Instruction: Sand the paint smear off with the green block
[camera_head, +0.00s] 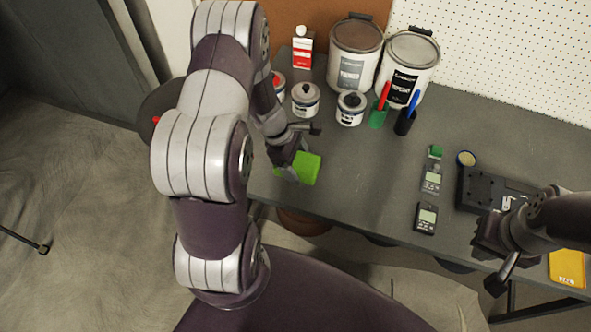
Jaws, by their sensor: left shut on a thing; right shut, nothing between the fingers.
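The green block (309,169) is at the left end of the grey workbench, low over or on its top near the front edge. My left gripper (291,167) is shut on the green block and covers its left part. I cannot tell whether the block touches the bench top. No paint smear can be made out; it may be hidden under the block or behind my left arm. My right gripper (482,252) is shut and empty, at the bench's front edge on the right.
Paint tins (355,60) and small cans (305,98) line the back of the grey workbench (350,185). Green and dark cups (405,122) hold a red and a blue tool. Handheld meters (427,218), a black case (485,188) and a yellow item (567,268) lie right. The middle front is clear.

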